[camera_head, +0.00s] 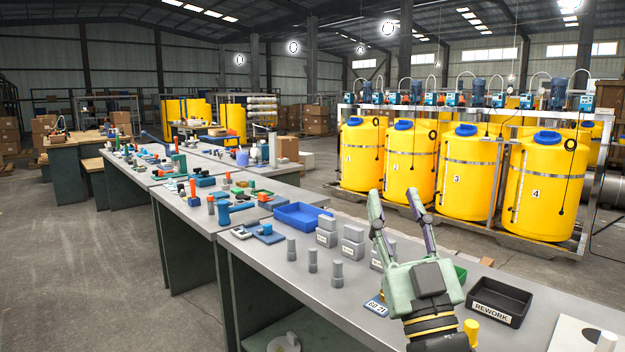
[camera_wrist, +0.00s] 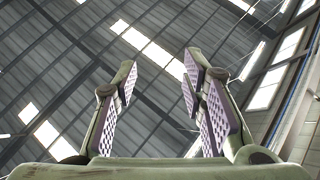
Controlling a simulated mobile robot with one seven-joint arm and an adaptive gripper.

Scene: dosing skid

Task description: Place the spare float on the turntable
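My gripper (camera_head: 394,205) is raised over the near end of the long grey bench, fingers up, open and empty. In the wrist view its two padded fingers (camera_wrist: 160,65) stand apart with only the roof between them. I cannot pick out the spare float or the turntable for certain. A yellow round-topped piece (camera_head: 472,328) stands right beside my wrist, partly cut off. A pale round disc with a knob (camera_head: 284,343) is low under the bench.
The bench (camera_head: 285,258) holds a black REWORK tray (camera_head: 499,302), a blue tray (camera_head: 302,216), several grey stepped cylinders (camera_head: 337,273) and labelled grey blocks (camera_head: 352,248). Yellow tanks (camera_head: 456,175) stand behind. The floor at left (camera_head: 80,270) is clear.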

